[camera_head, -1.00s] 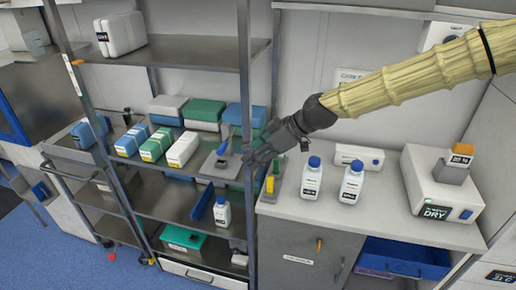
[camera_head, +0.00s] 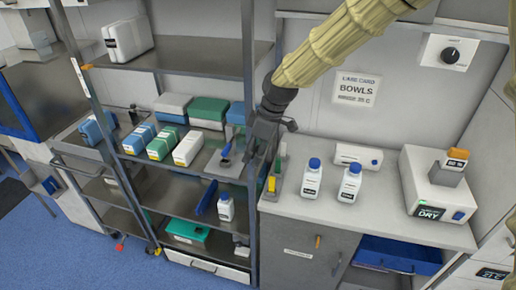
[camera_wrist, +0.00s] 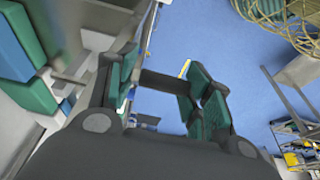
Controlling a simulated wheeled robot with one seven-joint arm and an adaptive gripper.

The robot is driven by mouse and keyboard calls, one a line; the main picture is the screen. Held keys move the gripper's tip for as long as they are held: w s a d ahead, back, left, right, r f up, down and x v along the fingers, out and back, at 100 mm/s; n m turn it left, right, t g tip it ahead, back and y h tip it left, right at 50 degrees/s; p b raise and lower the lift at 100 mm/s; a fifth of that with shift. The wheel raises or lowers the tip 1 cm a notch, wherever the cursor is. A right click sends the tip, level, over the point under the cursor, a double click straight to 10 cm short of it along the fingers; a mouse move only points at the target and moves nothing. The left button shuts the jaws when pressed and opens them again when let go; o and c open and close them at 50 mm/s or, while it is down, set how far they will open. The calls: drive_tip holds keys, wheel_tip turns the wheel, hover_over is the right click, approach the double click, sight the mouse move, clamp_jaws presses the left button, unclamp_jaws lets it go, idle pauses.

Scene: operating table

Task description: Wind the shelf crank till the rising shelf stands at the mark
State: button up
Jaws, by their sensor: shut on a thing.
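My gripper (camera_head: 252,165) is at the rack's right front post, pointing down, with its fingers shut on what I take to be the shelf crank's handle. The fingers hide the crank itself in the head view. In the wrist view my gripper (camera_wrist: 160,100) shows dark fingers with green pads, and the held part is not clear. The upper shelf (camera_head: 190,56) is grey and bears a white box. An orange tab (camera_head: 87,67) sits by its left front corner, against a pale strip (camera_head: 78,78) on the left post. I cannot tell whether they line up.
A grey plate (camera_head: 226,170) with a blue-handled item stands just left of my gripper. On the counter to the right are a yellow item (camera_head: 271,184), two white bottles (camera_head: 311,180) with blue caps and a white device (camera_head: 425,190). Several cartons fill the middle shelf.

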drive_tip(key=shift+s+a+h+p, duration=0.3)
drive_tip(key=shift+a+h+p, duration=0.1)
drive_tip(key=shift+h+p, duration=0.25)
idle(3.5)
drive_tip(key=o, duration=0.7)
drive_tip(key=shift+o, duration=0.8)
drive_tip(key=shift+a, duration=0.1)
drive_tip(key=shift+r, duration=0.15)
drive_tip(key=shift+w+r, duration=0.2)
drive_tip(key=shift+w, duration=0.05)
drive_tip(key=shift+f+b, duration=0.1)
drive_tip(key=shift+b, duration=0.2)
drive_tip(key=shift+s+d+f+y+b, duration=0.1)
drive_tip(key=shift+d+f+y+b, duration=0.15)
drive_tip(key=shift+y+b, duration=0.35)
drive_tip(key=shift+d+f+y+b, duration=0.2)
drive_tip(key=shift+d+y+b, duration=0.05)
drive_tip(key=shift+y+b, duration=0.3)
drive_tip(key=shift+s+d+f+t+y+b, duration=0.15)
drive_tip(key=shift+f+t+y+b, duration=0.2)
drive_tip(key=shift+y+b, duration=0.5)
drive_tip(key=shift+d+f+t+y+b, duration=0.15)
drive_tip(key=shift+f+t+y+b, duration=0.15)
drive_tip(key=shift+y+b, duration=0.55)
drive_tip(key=shift+d+f+t+y+b, duration=0.1)
drive_tip(key=shift+f+t+y+b, duration=0.35)
drive_tip(key=shift+y+b, duration=1)
drive_tip(key=shift+d+f+t+y+b, duration=0.15)
drive_tip(key=shift+f+y+b, duration=0.55)
drive_tip(key=shift+b, duration=1.2)
